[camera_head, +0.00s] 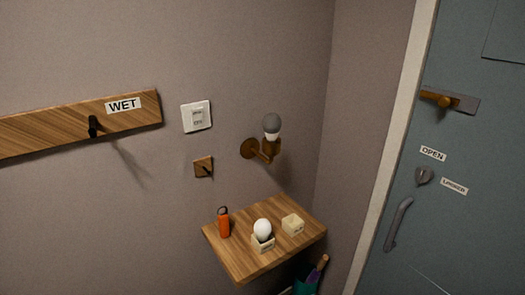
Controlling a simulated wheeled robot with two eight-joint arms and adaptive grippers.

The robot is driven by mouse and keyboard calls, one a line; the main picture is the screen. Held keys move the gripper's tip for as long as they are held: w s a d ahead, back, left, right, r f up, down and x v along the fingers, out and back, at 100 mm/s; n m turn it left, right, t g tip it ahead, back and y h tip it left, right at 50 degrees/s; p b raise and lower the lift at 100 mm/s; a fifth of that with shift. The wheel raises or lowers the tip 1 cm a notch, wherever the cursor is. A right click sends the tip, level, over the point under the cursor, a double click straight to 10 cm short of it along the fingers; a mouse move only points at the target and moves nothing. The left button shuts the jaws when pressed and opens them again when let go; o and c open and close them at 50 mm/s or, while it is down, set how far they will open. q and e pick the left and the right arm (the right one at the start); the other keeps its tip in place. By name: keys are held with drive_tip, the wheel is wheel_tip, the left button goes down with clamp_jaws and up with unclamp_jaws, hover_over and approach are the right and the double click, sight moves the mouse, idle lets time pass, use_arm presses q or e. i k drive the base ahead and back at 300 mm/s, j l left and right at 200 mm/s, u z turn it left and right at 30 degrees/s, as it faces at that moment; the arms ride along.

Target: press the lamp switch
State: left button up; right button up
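The lamp switch (197,116) is a white square plate with a small rocker and tiny lettering, fixed to the wall left of the wall lamp. The wall lamp (271,129) has a brass-brown round mount and arm with a bulb that looks grey on top and pale below. It does not look lit. Neither of my grippers shows in the head view.
A wooden shelf (246,267) below holds an orange bottle-like item (223,226), a white bulb (262,227) in a small box and another pale box (293,224). A wooden rail (45,127) with a "WET" label, a wooden hook (203,168) and a blue-grey door (480,200) flank the switch.

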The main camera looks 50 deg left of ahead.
sight(197, 114)
drive_tip(key=k+j+u, duration=0.1)
drive_tip(key=u, duration=1.75)
drive_tip(key=k+l, duration=0.1)
drive_tip(key=l, duration=0.1)
